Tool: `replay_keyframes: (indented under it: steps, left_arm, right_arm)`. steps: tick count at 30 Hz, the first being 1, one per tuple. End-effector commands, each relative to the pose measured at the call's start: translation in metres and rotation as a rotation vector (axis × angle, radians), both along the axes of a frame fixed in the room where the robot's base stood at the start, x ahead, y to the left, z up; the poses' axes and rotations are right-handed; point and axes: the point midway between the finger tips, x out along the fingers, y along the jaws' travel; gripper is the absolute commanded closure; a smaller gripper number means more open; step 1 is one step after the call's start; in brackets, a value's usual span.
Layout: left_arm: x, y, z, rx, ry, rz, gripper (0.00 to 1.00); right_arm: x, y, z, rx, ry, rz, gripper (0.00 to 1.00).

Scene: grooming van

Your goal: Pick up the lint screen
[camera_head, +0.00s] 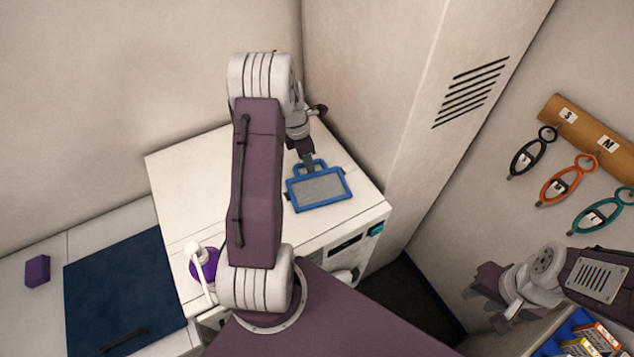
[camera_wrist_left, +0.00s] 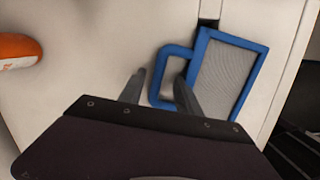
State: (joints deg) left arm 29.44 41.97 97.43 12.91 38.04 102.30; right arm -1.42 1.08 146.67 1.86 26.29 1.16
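The lint screen (camera_head: 320,188), a blue frame with grey mesh and a loop handle, lies on the white top of a machine. In the left wrist view the lint screen (camera_wrist_left: 228,80) is at the right, its handle toward my fingers. My left gripper (camera_head: 308,162) is at the handle. In the wrist view its fingers (camera_wrist_left: 160,92) are apart, one left of the handle and one overlapping the loop. Whether they touch it I cannot tell. My right gripper (camera_head: 483,298) is at the lower right, away from the screen, and looks open and empty.
The white machine top (camera_head: 190,165) has free room left of my arm. A purple-and-white item (camera_head: 204,265) stands near its front left. An orange object (camera_wrist_left: 18,50) shows in the wrist view. A wall column (camera_head: 400,110) rises behind. Boxes (camera_head: 590,338) sit below my right arm.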

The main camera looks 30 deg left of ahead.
Motion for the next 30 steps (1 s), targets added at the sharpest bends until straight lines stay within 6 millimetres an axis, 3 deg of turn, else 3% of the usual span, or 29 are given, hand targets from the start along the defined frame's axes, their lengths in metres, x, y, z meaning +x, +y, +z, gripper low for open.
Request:
replay_keyframes:
  steps: [5, 9, 20, 30]
  left_arm:
    - [0.000, 0.000, -0.001, 0.001, -0.001, 0.000, 0.63]
    - [0.000, 0.000, 0.000, 0.000, 0.000, 0.000, 1.00]
    - [0.001, 0.000, 0.004, 0.001, -0.002, 0.000, 1.00]
    - [0.001, 0.000, 0.079, 0.003, -0.006, 0.001, 1.00]
  right_arm:
    - [0.000, 0.000, -0.001, 0.000, 0.000, 0.000, 0.64]
    - [0.000, 0.000, -0.001, 0.000, 0.000, 0.000, 0.64]
    - [0.000, 0.000, -0.004, 0.000, 0.000, 0.000, 0.64]
    - [0.000, 0.000, -0.023, 0.000, 0.000, 0.000, 0.64]
